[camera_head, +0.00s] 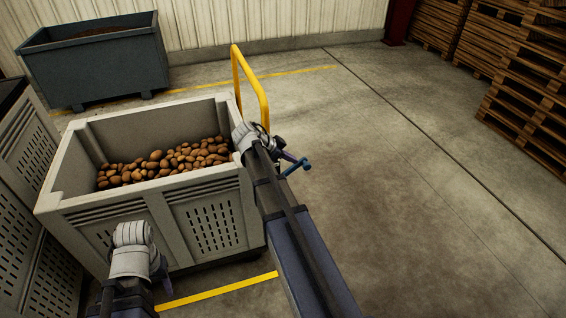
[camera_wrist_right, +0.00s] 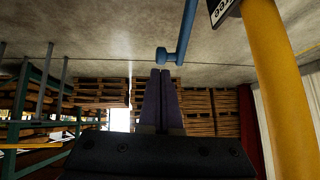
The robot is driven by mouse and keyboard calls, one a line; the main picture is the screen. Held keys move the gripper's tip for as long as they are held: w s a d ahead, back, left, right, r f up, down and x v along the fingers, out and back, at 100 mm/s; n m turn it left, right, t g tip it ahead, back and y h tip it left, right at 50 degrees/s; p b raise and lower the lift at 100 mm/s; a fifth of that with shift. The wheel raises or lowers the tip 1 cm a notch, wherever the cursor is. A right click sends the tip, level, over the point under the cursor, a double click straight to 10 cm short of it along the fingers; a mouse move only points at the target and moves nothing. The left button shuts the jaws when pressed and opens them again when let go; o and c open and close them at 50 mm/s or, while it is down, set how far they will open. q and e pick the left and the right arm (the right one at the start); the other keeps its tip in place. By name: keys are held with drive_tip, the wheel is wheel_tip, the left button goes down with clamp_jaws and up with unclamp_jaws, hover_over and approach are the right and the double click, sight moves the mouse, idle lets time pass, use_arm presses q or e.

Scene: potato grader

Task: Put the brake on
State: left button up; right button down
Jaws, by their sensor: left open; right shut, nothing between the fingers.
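A blue lever (camera_head: 297,167) with a knobbed end sticks out beside the yellow rail, to the right of the potato crate. In the right wrist view, the blue lever (camera_wrist_right: 181,35) hangs in from the top, its knob just beyond my fingertips. My right gripper (camera_head: 291,157) is shut and empty, close by the lever; its purple fingers (camera_wrist_right: 160,72) lie together. I cannot tell whether they touch the knob. My left gripper (camera_head: 163,282) is open, low in front of the crate, mostly hidden by its own wrist.
A grey crate (camera_head: 75,166) holds potatoes (camera_head: 165,163). A yellow rail (camera_head: 238,80) stands at its far right corner; its post (camera_wrist_right: 275,80) fills the wrist view's right side. A blue-grey bin (camera_head: 95,68) stands behind, pallets (camera_head: 530,100) far right. Floor between is clear.

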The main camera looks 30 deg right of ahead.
sight(306, 166)
drive_tip(key=b+x, duration=0.3)
drive_tip(key=x, duration=0.2)
drive_tip(key=shift+d+f, duration=0.15)
drive_tip(key=shift+f, duration=0.1)
use_arm(q)
wheel_tip(306, 166, down, 4)
drive_tip(key=shift+f, duration=0.1)
use_arm(e)
drive_tip(key=shift+d, duration=0.15)
drive_tip(key=shift+s+d+f+y+p, duration=0.2)
drive_tip(key=shift+d+f+y+p, duration=0.3)
drive_tip(key=shift+y, duration=0.3)
use_arm(q)
wheel_tip(306, 166, down, 8)
drive_tip(key=b, duration=0.9)
use_arm(e)
drive_tip(key=d+f+t+y, duration=0.2)
drive_tip(key=d+f+y, duration=0.1)
drive_tip(key=f+y, duration=0.6)
wheel_tip(306, 166, down, 3)
drive_tip(key=shift+s+d+f+m+t, duration=0.1)
drive_tip(key=shift+s+d+m+t, duration=0.2)
drive_tip(key=shift+s+m+t, duration=0.15)
drive_tip(key=shift+s+a, duration=0.15)
